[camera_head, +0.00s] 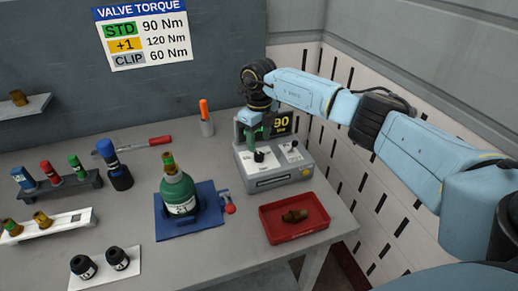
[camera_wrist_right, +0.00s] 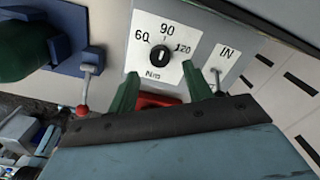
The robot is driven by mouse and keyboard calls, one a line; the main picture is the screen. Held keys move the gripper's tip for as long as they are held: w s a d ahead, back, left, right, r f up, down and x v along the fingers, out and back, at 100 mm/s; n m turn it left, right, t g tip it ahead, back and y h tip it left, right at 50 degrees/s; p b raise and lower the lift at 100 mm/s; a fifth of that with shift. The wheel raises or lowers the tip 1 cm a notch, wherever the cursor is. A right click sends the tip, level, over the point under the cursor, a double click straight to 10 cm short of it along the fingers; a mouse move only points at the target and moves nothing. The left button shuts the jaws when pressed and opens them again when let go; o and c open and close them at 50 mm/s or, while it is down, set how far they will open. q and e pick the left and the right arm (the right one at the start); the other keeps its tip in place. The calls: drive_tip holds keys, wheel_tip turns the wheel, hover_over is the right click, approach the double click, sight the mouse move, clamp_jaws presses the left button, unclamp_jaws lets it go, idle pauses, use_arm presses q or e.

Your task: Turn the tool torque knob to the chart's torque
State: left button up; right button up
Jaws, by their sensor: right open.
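The torque tool (camera_head: 283,180) is a grey box at the back right of the table. Its black torque knob (camera_head: 259,155) sits on a white dial marked 60, 90 and 120 Nm. The knob (camera_wrist_right: 159,57) also shows in the right wrist view; its exact pointing is hard to tell. The tool's display (camera_head: 281,123) reads 90. The wall chart (camera_head: 145,35) gives STD 90 Nm, +1 120 Nm and CLIP 60 Nm. My right gripper (camera_head: 258,138) is open above the knob, its green fingers (camera_wrist_right: 159,72) apart on either side in the wrist view. My left gripper is out of view.
An IN lever (camera_head: 292,146) is right of the knob. A green gas bottle (camera_head: 178,190) stands in a blue holder with a red-knobbed lever (camera_head: 229,208). A red tray (camera_head: 270,228) holds a brass fitting. Racks and sockets stand at left.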

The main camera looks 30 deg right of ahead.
sight(259, 154)
wheel_tip(259, 154, up, 8)
drive_tip(key=shift+r, duration=0.2)
idle(0.5)
